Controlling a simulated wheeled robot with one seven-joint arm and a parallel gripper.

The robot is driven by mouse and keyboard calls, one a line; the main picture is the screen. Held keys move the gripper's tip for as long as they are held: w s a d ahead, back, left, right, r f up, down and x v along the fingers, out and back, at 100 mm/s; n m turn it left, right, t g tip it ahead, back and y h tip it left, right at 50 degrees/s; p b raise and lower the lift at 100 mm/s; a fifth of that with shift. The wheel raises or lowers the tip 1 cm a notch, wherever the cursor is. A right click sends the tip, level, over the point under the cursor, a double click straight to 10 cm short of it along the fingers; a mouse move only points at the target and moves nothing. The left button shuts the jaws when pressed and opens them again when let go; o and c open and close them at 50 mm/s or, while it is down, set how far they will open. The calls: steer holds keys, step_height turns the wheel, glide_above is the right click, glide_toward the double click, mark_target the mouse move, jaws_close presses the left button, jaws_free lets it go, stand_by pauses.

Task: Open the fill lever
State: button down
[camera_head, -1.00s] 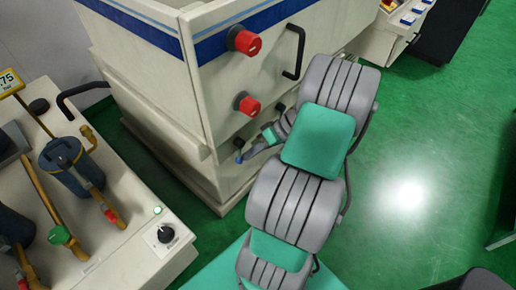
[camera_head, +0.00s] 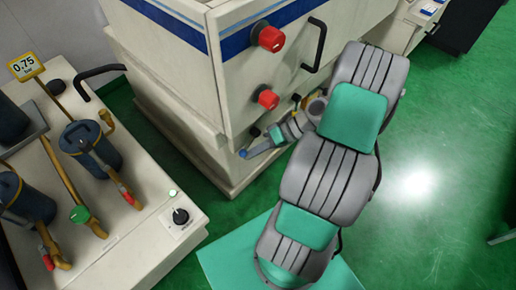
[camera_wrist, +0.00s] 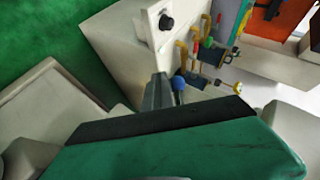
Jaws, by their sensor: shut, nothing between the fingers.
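A blue ball knob (camera_head: 243,153), which looks like the end of the fill lever, shows low on the front of the cream machine (camera_head: 222,145). The lever's shaft is mostly hidden by my gripper. My gripper (camera_head: 252,152) is shut and empty, with its fingertips right beside the blue knob. In the wrist view my grey fingers (camera_wrist: 158,84) point away over the dark wrist edge, and the blue knob (camera_wrist: 179,84) is just to their right. I cannot tell whether they touch.
Two red knobs (camera_head: 268,38) (camera_head: 267,99) and a black handle (camera_head: 315,45) are above on the machine. A dark knob (camera_head: 255,131) is close above my gripper. A cream cabinet with filter canisters (camera_head: 90,148) is at left. Green floor (camera_head: 420,200) is clear at right.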

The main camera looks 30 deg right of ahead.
steer(key=shift+s+a+r, duration=0.15)
steer(key=shift+a+r, duration=0.15)
steer(key=shift+a, duration=0.1)
steer(key=shift+a+r, duration=0.15)
stand_by(1.4)
step_height(320, 180, down, 5)
steer(key=d+b, duration=0.2)
steer(key=b, duration=0.2)
steer(key=s+d+r, duration=0.1)
steer(key=s+d, duration=0.1)
steer(key=d, duration=0.7)
steer(key=shift+s+d, duration=0.15)
steer(key=shift+d, duration=0.05)
steer(key=shift+r, duration=0.1)
